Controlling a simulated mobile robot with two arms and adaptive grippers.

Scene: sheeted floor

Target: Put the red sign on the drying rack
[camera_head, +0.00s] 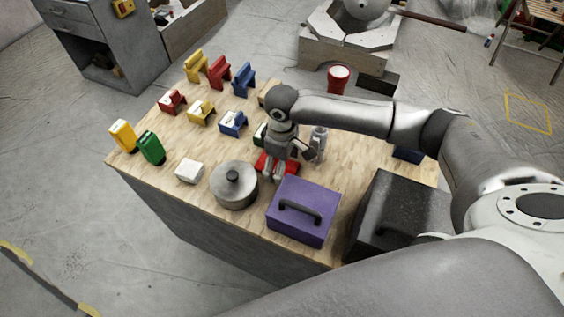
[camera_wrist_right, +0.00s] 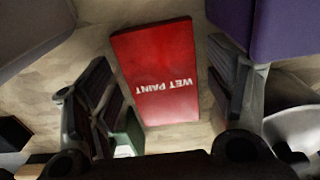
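The red sign (camera_wrist_right: 158,65), a flat rectangle with white "WET PAINT" lettering, lies on the wooden tabletop. It also shows in the head view (camera_head: 291,168), partly hidden by my right gripper (camera_head: 289,164). My right gripper (camera_wrist_right: 162,60) is open above the sign, with one finger on each side of it in the wrist view. I cannot tell whether the fingers touch it. My left gripper is not in view. I cannot tell for sure which thing is the drying rack; a wooden slatted stand (camera_head: 545,12) is at the top right.
Near the gripper are a purple box (camera_head: 302,211), a lidded metal pot (camera_head: 233,186), a grey canister (camera_head: 318,141) and a green item (camera_wrist_right: 128,132). A black case (camera_head: 398,208) is at right. Small coloured chair-shaped pieces (camera_head: 219,71) stand towards the back left.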

